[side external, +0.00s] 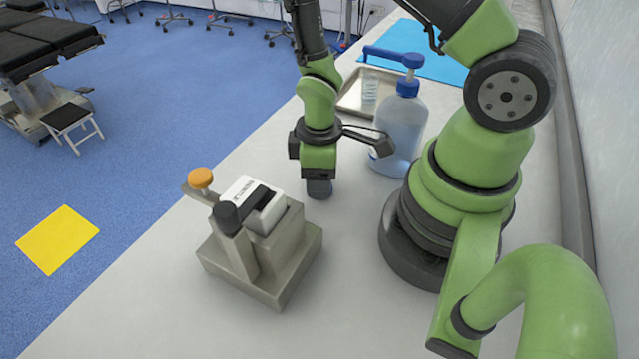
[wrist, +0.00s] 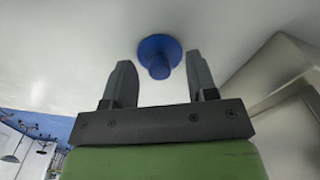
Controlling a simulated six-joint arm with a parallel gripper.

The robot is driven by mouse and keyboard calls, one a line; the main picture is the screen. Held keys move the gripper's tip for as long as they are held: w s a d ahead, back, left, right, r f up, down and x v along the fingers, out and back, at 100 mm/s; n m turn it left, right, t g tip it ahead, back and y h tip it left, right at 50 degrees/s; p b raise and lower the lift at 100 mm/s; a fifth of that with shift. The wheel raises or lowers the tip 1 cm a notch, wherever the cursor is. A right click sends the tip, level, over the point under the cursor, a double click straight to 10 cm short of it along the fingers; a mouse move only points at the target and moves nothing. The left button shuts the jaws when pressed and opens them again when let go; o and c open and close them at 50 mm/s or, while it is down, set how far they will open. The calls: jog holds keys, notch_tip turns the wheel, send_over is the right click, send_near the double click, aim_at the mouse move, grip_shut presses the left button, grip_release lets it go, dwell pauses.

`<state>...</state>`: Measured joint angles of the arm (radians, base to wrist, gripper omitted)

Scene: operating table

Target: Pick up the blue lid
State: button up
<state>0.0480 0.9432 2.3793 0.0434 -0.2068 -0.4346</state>
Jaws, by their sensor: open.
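The blue lid (wrist: 160,47) shows in the wrist view as a round disc with a raised knob, on the white surface. It appears between and beyond the fingertips of my gripper (wrist: 159,60). My gripper is open and nothing is between its fingers; the lid looks apart from them. In the side view my gripper (side external: 319,187) points down, low over the white table. I cannot make out the lid in the side view; it seems hidden by the gripper.
A metal device (side external: 262,262) with an orange knob (side external: 200,178) stands to the left of my gripper on the white table (side external: 180,300). A bottle with a blue pump top (side external: 398,125) stands to the right. A metal tray (side external: 350,98) and blue mat (side external: 440,62) lie behind.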

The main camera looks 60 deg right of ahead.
jog(key=shift+f, duration=0.1)
grip_shut()
dwell(0.3)
